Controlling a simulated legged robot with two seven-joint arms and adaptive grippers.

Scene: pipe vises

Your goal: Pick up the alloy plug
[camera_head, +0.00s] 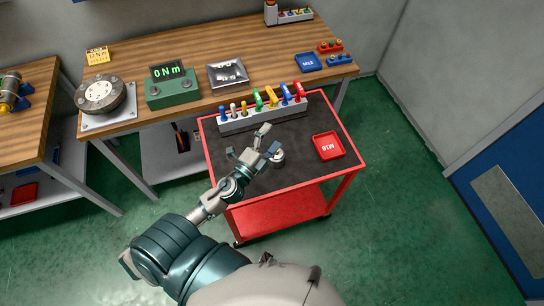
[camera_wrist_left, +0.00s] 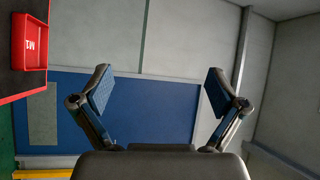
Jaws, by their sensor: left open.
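A small silvery round piece, which looks like the alloy plug (camera_head: 278,158), stands on the dark top of the red cart (camera_head: 300,180). My left gripper (camera_head: 266,140) is over the cart top, just left of and behind the plug in the head view. Its fingers are spread with nothing between them. In the left wrist view my left gripper (camera_wrist_left: 158,92) shows both fingers wide apart, facing the wall and a blue panel. The plug does not show in that view. My right gripper is not in view.
A grey rack (camera_head: 262,117) with several coloured tools lies along the cart's back edge. A red tray (camera_head: 328,145) sits at the cart's right; it also shows in the left wrist view (camera_wrist_left: 30,42). A wooden workbench (camera_head: 210,60) stands behind. The cart's front right is clear.

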